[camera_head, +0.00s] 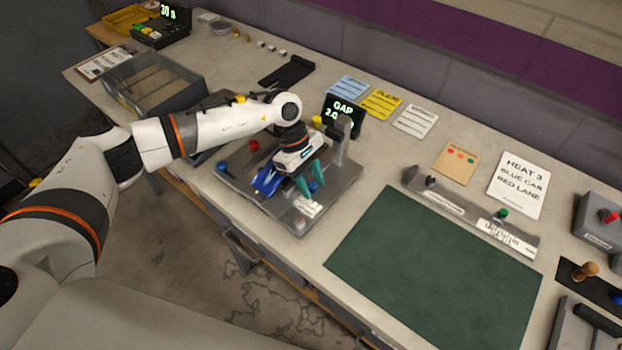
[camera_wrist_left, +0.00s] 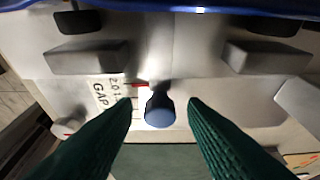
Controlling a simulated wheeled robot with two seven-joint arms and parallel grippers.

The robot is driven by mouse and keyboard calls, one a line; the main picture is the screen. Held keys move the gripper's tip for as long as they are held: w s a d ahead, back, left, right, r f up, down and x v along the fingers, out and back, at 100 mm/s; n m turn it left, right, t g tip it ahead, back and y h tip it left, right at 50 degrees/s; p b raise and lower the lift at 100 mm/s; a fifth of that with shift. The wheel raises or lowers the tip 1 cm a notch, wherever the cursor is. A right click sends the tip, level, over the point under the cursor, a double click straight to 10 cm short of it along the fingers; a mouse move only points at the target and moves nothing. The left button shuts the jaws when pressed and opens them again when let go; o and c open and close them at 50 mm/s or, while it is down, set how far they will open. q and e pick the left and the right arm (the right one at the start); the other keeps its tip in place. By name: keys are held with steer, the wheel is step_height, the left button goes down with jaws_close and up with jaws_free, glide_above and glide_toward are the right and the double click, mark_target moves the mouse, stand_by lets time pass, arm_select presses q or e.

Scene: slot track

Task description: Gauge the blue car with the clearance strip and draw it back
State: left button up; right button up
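The blue car (camera_head: 268,180) stands on the grey gauge plate (camera_head: 330,195), partly hidden by my left gripper. Its blue edge spans the top of the left wrist view (camera_wrist_left: 160,8). My left gripper (camera_head: 312,181) points down beside the car with its green fingers apart. A blue knob (camera_wrist_left: 160,112) on a dark stem lies between the fingertips in the left wrist view, with a gap on both sides. I cannot tell a separate clearance strip from the plate; the knob may be its handle. My right gripper is in neither view.
A lit display (camera_head: 343,109) reading GAP 2.0 and a grey post (camera_head: 341,140) stand close behind the gripper. A grey tray (camera_head: 155,85) stands farther left. The green mat (camera_head: 435,275) is bare.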

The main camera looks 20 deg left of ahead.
arm_select(q)
jaws_close()
steer(key=s+d+b, duration=0.1)
steer(key=d, duration=0.3)
steer(key=s+d+b, duration=0.1)
steer(key=d, duration=0.2)
steer(key=shift+s+d+b, duration=0.1)
steer(key=shift+s+b, duration=0.2)
steer(key=shift+b, duration=0.05)
steer(key=shift+o, duration=0.8)
jaws_free()
steer(key=shift+d, duration=0.1)
steer(key=shift+a+r, duration=0.15)
steer(key=shift+a, duration=0.05)
steer(key=b+v, duration=0.2)
steer(key=v, duration=0.9)
steer(key=shift+r, duration=0.35)
